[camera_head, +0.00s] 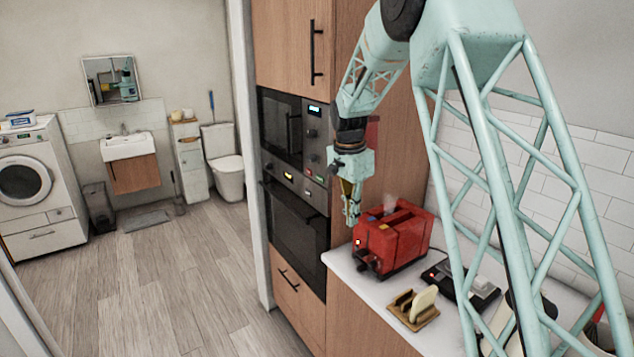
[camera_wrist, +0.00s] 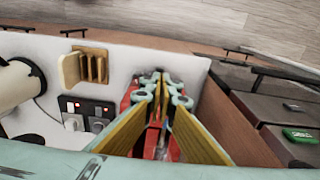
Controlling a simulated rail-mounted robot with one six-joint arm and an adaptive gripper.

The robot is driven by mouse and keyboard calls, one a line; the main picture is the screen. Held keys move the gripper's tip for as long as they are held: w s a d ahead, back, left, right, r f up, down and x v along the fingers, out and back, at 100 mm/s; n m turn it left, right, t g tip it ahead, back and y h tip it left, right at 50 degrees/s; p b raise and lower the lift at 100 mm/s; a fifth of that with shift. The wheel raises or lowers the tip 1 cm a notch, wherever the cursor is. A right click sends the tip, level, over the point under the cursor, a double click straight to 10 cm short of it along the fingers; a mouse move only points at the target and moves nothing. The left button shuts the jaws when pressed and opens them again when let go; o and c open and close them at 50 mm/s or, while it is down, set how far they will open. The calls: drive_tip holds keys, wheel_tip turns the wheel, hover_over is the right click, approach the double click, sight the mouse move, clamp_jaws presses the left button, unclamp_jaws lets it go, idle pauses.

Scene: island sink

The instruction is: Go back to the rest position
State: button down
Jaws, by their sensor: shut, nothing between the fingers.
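My gripper (camera_head: 352,222) points down beside the left end of the red toaster (camera_head: 400,240), near the oven front. Its fingers are together with nothing between them. In the wrist view, my gripper (camera_wrist: 164,78) has its yellow finger pads converging at the tips. The toaster (camera_wrist: 131,98) is there mostly hidden behind the fingers. In the head view, the toaster stands upright on the white counter (camera_head: 385,317), with a small light lit on its end and a faint pale shape above it. Whether the fingers touch the toaster cannot be told.
A wooden rack (camera_head: 407,312) holding a pale slice stands at the counter's front. A black device with switches (camera_wrist: 88,115) lies behind it. The tall oven cabinet (camera_head: 296,225) is close on the left of my gripper. The floor (camera_head: 150,290) beyond is clear.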

drive_tip(key=s+d+r+n+t+b, duration=0.1)
drive_tip(key=s+r+n, duration=0.1)
drive_tip(key=s+r, duration=0.55)
drive_tip(key=s+d+r+n+b, duration=0.15)
drive_tip(key=s+r, duration=0.25)
drive_tip(key=s, duration=0.7)
drive_tip(key=s+r+n+t+b, duration=0.1)
drive_tip(key=s+r+n, duration=0.1)
drive_tip(key=s+r, duration=0.55)
drive_tip(key=s+f+n+b, duration=0.2)
drive_tip(key=s+f+n, duration=0.1)
drive_tip(key=s, duration=1.4)
drive_tip(key=s+f+n+t+y+b, duration=0.1)
drive_tip(key=s+f+n+b, duration=0.1)
drive_tip(key=s, duration=1.5)
drive_tip(key=shift+d+f+n, duration=0.25)
drive_tip(key=shift+f+n, duration=0.2)
drive_tip(key=shift+n, duration=0.3)
